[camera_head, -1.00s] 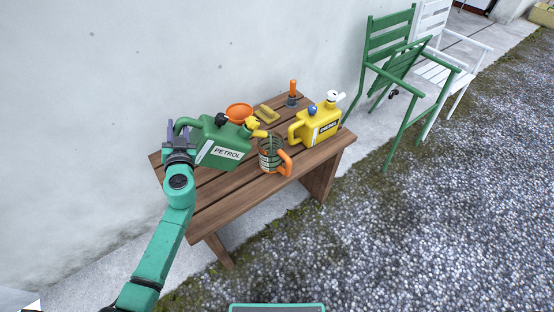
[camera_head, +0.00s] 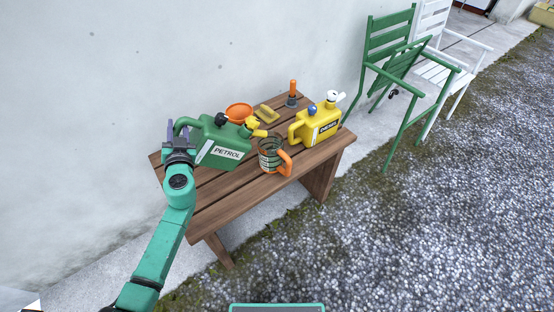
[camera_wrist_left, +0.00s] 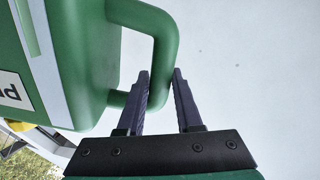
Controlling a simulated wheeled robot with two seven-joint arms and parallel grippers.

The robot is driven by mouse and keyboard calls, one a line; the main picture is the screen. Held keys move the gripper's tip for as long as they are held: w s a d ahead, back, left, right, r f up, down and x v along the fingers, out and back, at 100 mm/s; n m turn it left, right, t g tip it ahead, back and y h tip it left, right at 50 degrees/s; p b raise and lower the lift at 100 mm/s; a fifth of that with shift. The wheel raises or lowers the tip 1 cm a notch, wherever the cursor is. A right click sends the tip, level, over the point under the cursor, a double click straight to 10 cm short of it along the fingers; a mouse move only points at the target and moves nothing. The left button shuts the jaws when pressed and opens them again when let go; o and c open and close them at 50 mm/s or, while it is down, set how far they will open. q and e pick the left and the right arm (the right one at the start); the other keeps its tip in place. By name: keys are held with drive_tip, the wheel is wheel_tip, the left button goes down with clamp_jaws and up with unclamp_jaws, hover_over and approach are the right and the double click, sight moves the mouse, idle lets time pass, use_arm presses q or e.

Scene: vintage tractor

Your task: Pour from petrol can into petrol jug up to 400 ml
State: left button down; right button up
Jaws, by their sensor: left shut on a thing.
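The green petrol can (camera_head: 214,140), with a white PETROL label and a yellow spout (camera_head: 257,129), is at the left of the bench. Its spout points right, toward the petrol jug (camera_head: 270,155), a clear jug with an orange handle. The liquid level in the jug is too small to read. My left gripper (camera_head: 180,134) is shut on the can's handle at the left end. In the left wrist view, the green handle (camera_wrist_left: 167,40) reaches down to the fingers (camera_wrist_left: 161,82). My right gripper is not in view.
The wooden bench (camera_head: 237,203) stands against a white wall. It also bears a yellow diesel can (camera_head: 315,127), an orange funnel (camera_head: 238,111), a yellow block-like item (camera_head: 267,113) and an orange-handled tool (camera_head: 293,92). Green (camera_head: 390,48) and white chairs stand at the right. The bench's front is bare.

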sight(180, 121)
use_arm(q)
drive_tip(key=shift+r, duration=0.25)
drive_tip(key=shift+w+d+r+p, duration=0.1)
drive_tip(key=shift+d+r+p, duration=0.2)
drive_tip(key=shift+r+p, duration=0.3)
drive_tip(key=shift+d+r+m, duration=0.1)
drive_tip(key=shift+r+m, duration=0.1)
drive_tip(key=shift+m, duration=0.2)
drive_tip(key=shift+d+r+p, duration=0.1)
drive_tip(key=shift+p, duration=0.2)
idle(3.0)
drive_tip(key=shift+w+d+r+m, duration=0.1)
drive_tip(key=shift+r+m, duration=0.1)
drive_tip(key=shift+m, duration=0.1)
drive_tip(key=shift+d+r, duration=0.1)
drive_tip(key=shift+r, duration=0.05)
idle(3.0)
